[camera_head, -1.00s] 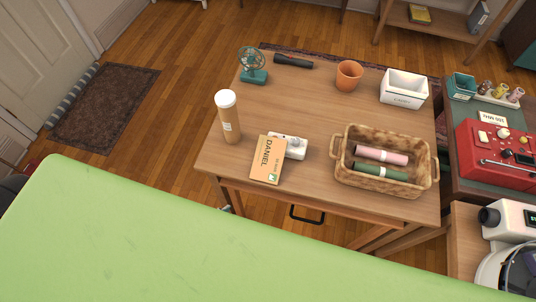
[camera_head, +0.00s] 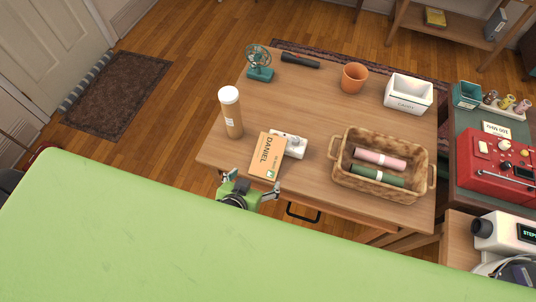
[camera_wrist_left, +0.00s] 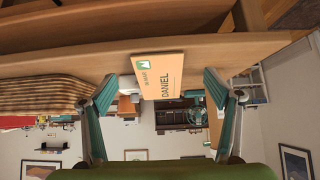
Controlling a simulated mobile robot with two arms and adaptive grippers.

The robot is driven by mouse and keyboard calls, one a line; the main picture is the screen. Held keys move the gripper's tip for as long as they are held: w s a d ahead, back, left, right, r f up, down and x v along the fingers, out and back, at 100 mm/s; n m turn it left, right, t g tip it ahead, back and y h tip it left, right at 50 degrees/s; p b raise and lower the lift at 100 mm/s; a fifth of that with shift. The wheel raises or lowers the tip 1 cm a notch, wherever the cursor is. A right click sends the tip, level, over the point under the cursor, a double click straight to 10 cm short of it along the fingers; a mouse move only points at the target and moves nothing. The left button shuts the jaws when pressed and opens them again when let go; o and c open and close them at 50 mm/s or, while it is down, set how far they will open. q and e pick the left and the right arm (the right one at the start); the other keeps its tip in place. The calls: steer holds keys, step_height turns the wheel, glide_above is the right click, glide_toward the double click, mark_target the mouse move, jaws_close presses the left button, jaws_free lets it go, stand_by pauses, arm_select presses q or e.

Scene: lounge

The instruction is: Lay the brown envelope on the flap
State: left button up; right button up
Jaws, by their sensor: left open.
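The brown envelope (camera_head: 267,155), marked DANIEL, lies on the wooden table near its front edge, partly over a white block-like object (camera_head: 295,145). My left gripper (camera_head: 252,182) is open and empty just in front of that edge, close to the envelope's near end. In the left wrist view the envelope (camera_wrist_left: 159,76) shows between the two spread fingers (camera_wrist_left: 158,88), apart from both. I cannot make out which surface is the flap. My right gripper is in neither view.
The table (camera_head: 305,95) also holds a tan bottle with a white lid (camera_head: 231,115), a wicker basket with rolls (camera_head: 336,150), a teal fan (camera_head: 260,68), a dark torch (camera_head: 300,61), an orange pot (camera_head: 354,77) and a white box (camera_head: 408,97). Its middle is clear.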

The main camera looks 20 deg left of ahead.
mark_target(263, 172)
arm_select(q)
steer(key=shift+d+p+x, duration=0.2)
steer(key=shift+p+x, duration=0.2)
steer(key=shift+x, duration=2.4)
steer(key=shift+w+r, duration=0.1)
steer(key=shift+r, duration=0.05)
